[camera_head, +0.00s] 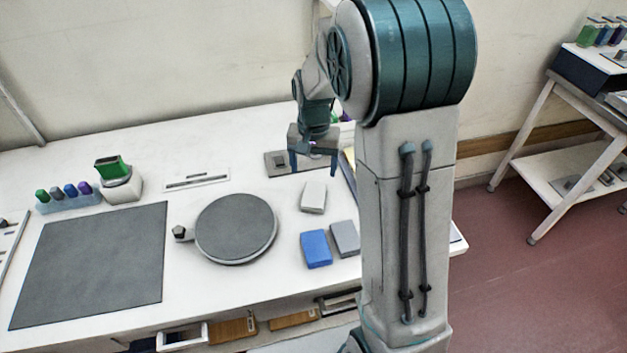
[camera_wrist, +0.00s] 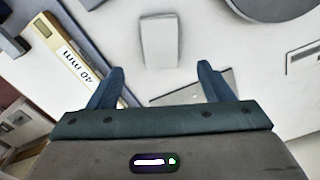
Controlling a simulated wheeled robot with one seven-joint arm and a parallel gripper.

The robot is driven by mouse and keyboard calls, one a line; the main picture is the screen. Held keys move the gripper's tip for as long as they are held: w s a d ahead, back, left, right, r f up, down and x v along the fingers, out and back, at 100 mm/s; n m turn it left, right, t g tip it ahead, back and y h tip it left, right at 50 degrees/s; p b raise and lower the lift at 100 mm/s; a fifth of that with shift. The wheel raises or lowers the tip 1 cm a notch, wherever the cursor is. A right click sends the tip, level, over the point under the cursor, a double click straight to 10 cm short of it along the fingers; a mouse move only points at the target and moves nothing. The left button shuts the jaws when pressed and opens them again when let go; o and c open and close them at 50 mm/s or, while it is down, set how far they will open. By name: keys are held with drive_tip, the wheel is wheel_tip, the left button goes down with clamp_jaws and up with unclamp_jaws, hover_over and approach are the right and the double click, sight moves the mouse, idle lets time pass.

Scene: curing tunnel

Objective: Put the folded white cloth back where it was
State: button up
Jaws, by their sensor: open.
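The folded white cloth (camera_head: 313,197) lies on the white table, right of the round grey disc and behind the blue block. It also shows in the wrist view (camera_wrist: 160,40), at the top, ahead of the fingers. My gripper (camera_head: 313,168) is open and empty, above the table's back part, a little behind the cloth. In the wrist view its two fingers (camera_wrist: 160,82) stand apart, with the cloth beyond the gap between them and not touched.
A blue folded piece (camera_head: 316,249) and a grey one (camera_head: 345,239) lie in front of the cloth. The round disc (camera_head: 236,228) and dark mat (camera_head: 90,265) are to the left. A grey plate (camera_head: 277,164) lies under my gripper. A box marked "40 mm" (camera_wrist: 75,60) is beside it.

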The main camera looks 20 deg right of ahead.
drive_tip(key=s+r+n+t, duration=0.1)
drive_tip(key=s+r, duration=0.3)
drive_tip(key=s, duration=0.6)
drive_tip(key=s+r+n+t, duration=0.2)
drive_tip(key=s+r, duration=0.3)
drive_tip(key=s, duration=0.6)
drive_tip(key=shift+r+n, duration=0.25)
drive_tip(key=shift+n, duration=0.55)
